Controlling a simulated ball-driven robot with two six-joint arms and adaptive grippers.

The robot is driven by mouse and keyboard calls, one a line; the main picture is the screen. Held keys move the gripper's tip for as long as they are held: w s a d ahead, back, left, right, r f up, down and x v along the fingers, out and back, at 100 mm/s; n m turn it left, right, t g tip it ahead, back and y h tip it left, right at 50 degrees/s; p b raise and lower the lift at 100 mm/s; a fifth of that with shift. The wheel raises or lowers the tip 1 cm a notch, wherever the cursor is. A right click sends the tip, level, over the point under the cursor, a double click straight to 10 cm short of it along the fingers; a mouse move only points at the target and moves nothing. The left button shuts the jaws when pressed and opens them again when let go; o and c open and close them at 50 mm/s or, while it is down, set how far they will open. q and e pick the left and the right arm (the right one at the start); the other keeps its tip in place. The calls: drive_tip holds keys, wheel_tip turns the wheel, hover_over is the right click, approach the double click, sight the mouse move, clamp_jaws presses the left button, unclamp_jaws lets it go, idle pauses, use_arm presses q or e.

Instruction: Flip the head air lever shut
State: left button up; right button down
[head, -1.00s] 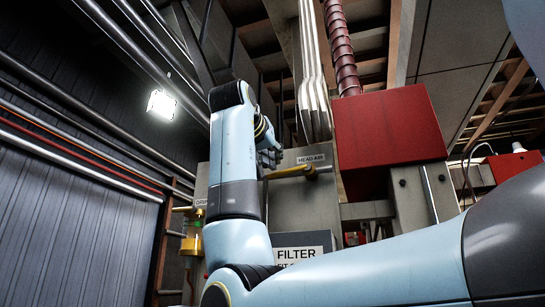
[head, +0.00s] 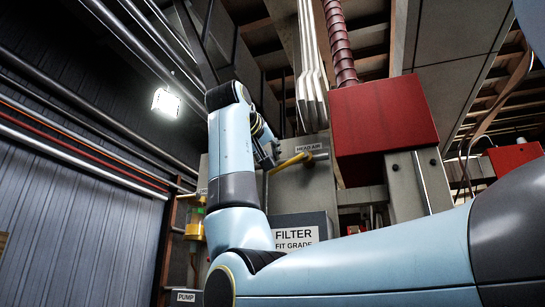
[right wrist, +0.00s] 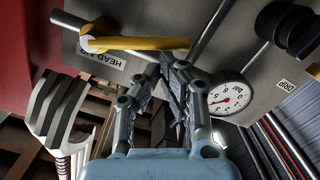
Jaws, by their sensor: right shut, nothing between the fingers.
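The head air lever (head: 290,163) is a yellow handle on the grey panel (head: 310,195), just below the HEAD AIR label (head: 309,148). It slopes down to the left from its pivot, tilted relative to the label. The right wrist view shows the lever (right wrist: 140,43) with its free end by my fingertips. My right gripper (head: 270,160) is shut and empty, beside the lever's free end; in the right wrist view its fingertips (right wrist: 174,60) meet close against the handle. I cannot tell whether they touch it. My left gripper is out of view.
A red box (head: 385,125) stands right of the lever. A pressure gauge (right wrist: 230,97) and a dark knob (right wrist: 285,30) sit near my fingers. A FILTER box (head: 300,230) is below, and a yellow fitting (head: 194,222) is at left.

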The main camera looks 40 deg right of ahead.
sight(274, 170)
drive_tip(key=f+n+b, duration=0.1)
drive_tip(key=n, duration=0.1)
drive_tip(key=f+n+b, duration=0.1)
drive_tip(key=f, duration=0.1)
drive_tip(key=shift+w+d+f+n, duration=0.1)
drive_tip(key=shift+w+f+n, duration=0.1)
drive_tip(key=shift+n, duration=0.2)
drive_tip(key=f+n+b, duration=0.1)
drive_tip(key=s+f+n+b, duration=0.1)
drive_tip(key=n, duration=0.1)
drive_tip(key=s+d+n, duration=0.1)
drive_tip(key=n, duration=0.1)
drive_tip(key=shift+s+f+b, duration=0.1)
drive_tip(key=shift+f+b, duration=0.3)
drive_tip(key=n, duration=0.1)
drive_tip(key=s+f+n+b, duration=0.1)
drive_tip(key=shift+s+d+n+h, duration=0.2)
drive_tip(key=shift+d+n+h, duration=0.1)
drive_tip(key=shift+d, duration=0.05)
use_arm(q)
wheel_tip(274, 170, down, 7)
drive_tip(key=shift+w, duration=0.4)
use_arm(e)
drive_tip(key=shift+s+d+f, duration=0.1)
drive_tip(key=shift+s+d, duration=0.05)
drive_tip(key=shift+s, duration=0.25)
